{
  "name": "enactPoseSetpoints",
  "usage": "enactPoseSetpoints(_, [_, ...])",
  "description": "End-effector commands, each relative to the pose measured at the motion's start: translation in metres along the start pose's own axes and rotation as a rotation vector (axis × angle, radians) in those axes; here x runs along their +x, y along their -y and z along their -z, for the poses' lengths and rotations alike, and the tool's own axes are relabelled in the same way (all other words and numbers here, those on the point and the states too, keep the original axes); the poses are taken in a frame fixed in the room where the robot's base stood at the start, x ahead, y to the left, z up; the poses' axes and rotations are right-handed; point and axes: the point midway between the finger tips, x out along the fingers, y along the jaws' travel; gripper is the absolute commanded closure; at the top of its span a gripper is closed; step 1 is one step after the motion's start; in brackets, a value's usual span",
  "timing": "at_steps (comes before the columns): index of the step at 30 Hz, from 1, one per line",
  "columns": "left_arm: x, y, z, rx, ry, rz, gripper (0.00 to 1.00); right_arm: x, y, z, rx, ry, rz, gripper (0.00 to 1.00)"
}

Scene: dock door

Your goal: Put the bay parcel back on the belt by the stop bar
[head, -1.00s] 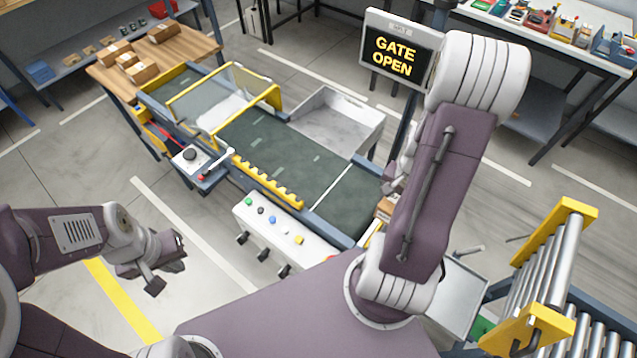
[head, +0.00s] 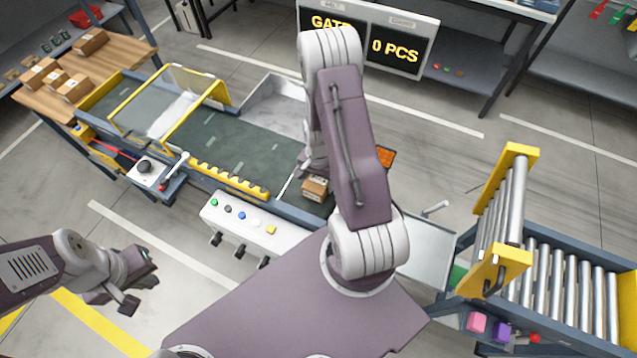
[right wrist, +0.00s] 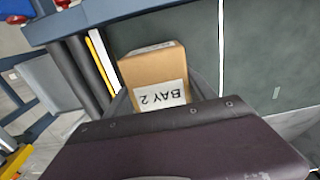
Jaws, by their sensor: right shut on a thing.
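The bay parcel (head: 314,190), a small brown box, is at the right end of the dark green belt (head: 258,152). In the right wrist view the parcel (right wrist: 150,66) shows a white label reading "BAY 2". My right gripper (right wrist: 163,82) is shut on it, with dark fingers at both sides. In the head view my right arm hides most of that gripper. I cannot tell whether the parcel touches the belt. A white line (right wrist: 221,50) crosses the belt beside the parcel; I cannot clearly pick out the stop bar. My left gripper (head: 138,281) is open and empty, off the belt's near side.
A control box (head: 245,221) with coloured buttons stands along the belt's near side. A yellow-framed clear gate (head: 165,105) spans the belt's left part. A grey tray (head: 275,100) lies behind. A sign (head: 402,45) reads "0 PCS". A roller conveyor (head: 570,290) is at right.

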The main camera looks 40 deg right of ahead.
Motion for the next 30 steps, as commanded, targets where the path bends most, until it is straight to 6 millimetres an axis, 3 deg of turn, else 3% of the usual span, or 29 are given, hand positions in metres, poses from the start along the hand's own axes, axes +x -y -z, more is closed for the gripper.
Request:
enactPoseSetpoints(3, [-0.002,0.000,0.000,0.000,0.000,0.000,1.00,0.011,0.000,0.000,0.000,0.000,0.000,0.88])
enactPoseSetpoints(14, [0.003,0.000,0.000,0.000,0.000,0.000,1.00,0.017,0.000,0.001,-0.001,-0.002,0.001,0.88])
enactPoseSetpoints(15, [0.002,0.000,0.000,0.000,0.000,0.000,1.00,0.015,0.000,0.001,-0.001,-0.002,0.001,0.25])
enactPoseSetpoints(16, [0.002,0.000,0.000,0.000,0.000,0.000,1.00,0.015,0.000,0.001,-0.001,-0.002,0.001,0.17])
enactPoseSetpoints(25, [0.001,0.000,0.000,0.000,0.000,0.000,1.00,0.014,0.000,0.001,-0.001,-0.001,0.001,0.15])
enactPoseSetpoints(30, [-0.001,0.000,0.000,0.000,0.000,0.000,1.00,0.000,0.001,0.001,-0.001,-0.004,0.003,0.15])
